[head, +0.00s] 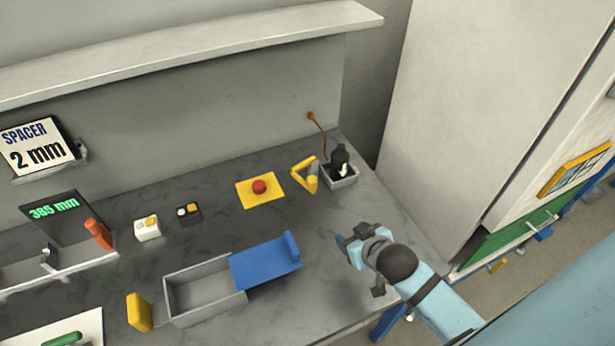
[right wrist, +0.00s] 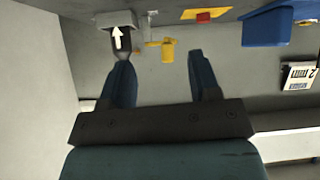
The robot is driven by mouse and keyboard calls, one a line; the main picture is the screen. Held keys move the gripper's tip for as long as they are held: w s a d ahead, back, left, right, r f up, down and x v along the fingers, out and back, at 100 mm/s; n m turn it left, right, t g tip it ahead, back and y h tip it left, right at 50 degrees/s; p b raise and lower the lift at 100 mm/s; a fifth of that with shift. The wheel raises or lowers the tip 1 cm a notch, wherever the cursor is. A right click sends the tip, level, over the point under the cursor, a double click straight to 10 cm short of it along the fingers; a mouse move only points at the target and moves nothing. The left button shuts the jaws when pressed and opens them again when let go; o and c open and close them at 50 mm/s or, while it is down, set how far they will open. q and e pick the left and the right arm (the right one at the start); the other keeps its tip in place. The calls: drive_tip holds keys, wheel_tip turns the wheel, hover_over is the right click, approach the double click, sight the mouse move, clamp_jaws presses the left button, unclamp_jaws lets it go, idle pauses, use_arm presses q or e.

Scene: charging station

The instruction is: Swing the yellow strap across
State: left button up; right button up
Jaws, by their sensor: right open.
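The yellow strap (head: 305,175) is an angled yellow piece on the bench, left of the grey holder (head: 345,183). A black device (head: 340,160) with a white arrow stands in the holder. The strap stands beside the holder, not across it. In the right wrist view the strap (right wrist: 167,48) shows beyond the fingers, next to the black device (right wrist: 121,42). My right gripper (head: 355,243) is open and empty, over the bench in front of the holder and apart from the strap. My left gripper is out of view.
A red button on a yellow plate (head: 273,195) lies left of the strap. A grey box (head: 207,290) with a blue sliding lid (head: 262,265) lies in front. A cord rises behind the holder to the wall. A shelf (head: 200,50) overhangs the bench; a tall cabinet (head: 480,110) stands right.

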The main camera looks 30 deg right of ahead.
sight(309, 177)
use_arm(q)
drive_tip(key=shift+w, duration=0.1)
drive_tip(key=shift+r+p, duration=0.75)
drive_tip(key=shift+p, duration=0.05)
use_arm(e)
drive_tip(key=w+t+y, duration=0.1)
drive_tip(key=w+t, duration=0.1)
drive_tip(key=w, duration=0.5)
drive_tip(key=w+n+t+y, duration=0.1)
drive_tip(key=w+t+y, duration=0.1)
drive_tip(key=w, duration=0.5)
drive_tip(key=w+n+t+y, duration=0.1)
drive_tip(key=w+t, duration=0.2)
drive_tip(key=w, duration=0.5)
drive_tip(key=shift+a+f, duration=0.3)
drive_tip(key=shift+f, duration=0.1)
drive_tip(key=shift+s, duration=0.1)
drive_tip(key=shift+y, duration=0.4)
clamp_jaws()
